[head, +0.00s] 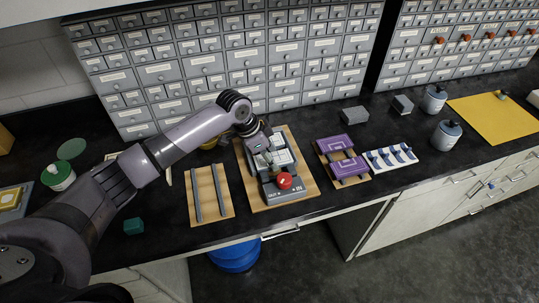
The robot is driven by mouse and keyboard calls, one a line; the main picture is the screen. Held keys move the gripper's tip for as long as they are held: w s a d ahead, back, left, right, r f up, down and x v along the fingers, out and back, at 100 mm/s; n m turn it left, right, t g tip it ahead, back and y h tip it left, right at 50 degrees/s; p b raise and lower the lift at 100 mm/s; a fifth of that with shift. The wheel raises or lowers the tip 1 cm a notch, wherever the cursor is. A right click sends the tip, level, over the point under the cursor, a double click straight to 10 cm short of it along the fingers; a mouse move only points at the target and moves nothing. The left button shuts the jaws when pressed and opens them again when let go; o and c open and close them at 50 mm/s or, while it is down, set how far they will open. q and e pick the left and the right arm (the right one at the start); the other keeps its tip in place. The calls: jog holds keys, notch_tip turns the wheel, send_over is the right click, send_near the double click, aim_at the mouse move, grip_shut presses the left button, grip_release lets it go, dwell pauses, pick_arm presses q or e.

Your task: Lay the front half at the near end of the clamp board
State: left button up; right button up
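A wooden board with two parallel grey rails (222,207), which looks like the clamp board, lies left of centre in the head view. Nothing lies between its rails. Two purple pieces with pale line markings lie on a wooden board right of centre: a far one (334,144) and a near one (349,168). I cannot tell whether either is the front half. My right gripper is not in view.
The device has a red knob (284,180) and stands on its own wooden board. A white rack (391,157) with dark blue clips sits right of the purple pieces. Grey blocks (354,115), lidded jars (446,135) and a yellow mat (500,122) lie farther right. Drawer cabinets (205,65) line the back.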

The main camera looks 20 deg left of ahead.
pick_arm(q)
jog(key=shift+f, duration=0.1)
jog(key=o, duration=1.4)
jog(key=v, duration=1.2)
